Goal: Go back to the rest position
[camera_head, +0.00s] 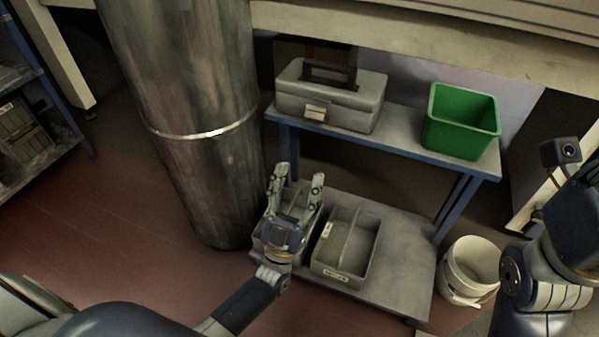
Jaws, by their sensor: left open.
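My left gripper (296,184) is open, its two fingers apart and pointing up, with nothing between them. It is in front of a grey divided tote (258,240) on the lower shelf and hides much of it. I cannot tell whether they touch. A second grey divided tote (365,262) stands just to the right on the same shelf. My right arm (545,265) comes in at the right edge. Its gripper is not in view.
A large metal column (195,95) stands close to the left gripper. A blue-legged bench (400,140) holds a grey toolbox (332,98) and a green bin (462,122). A white bucket (468,270) stands right of the lower shelf (405,270). Red floor (110,215) is clear at left.

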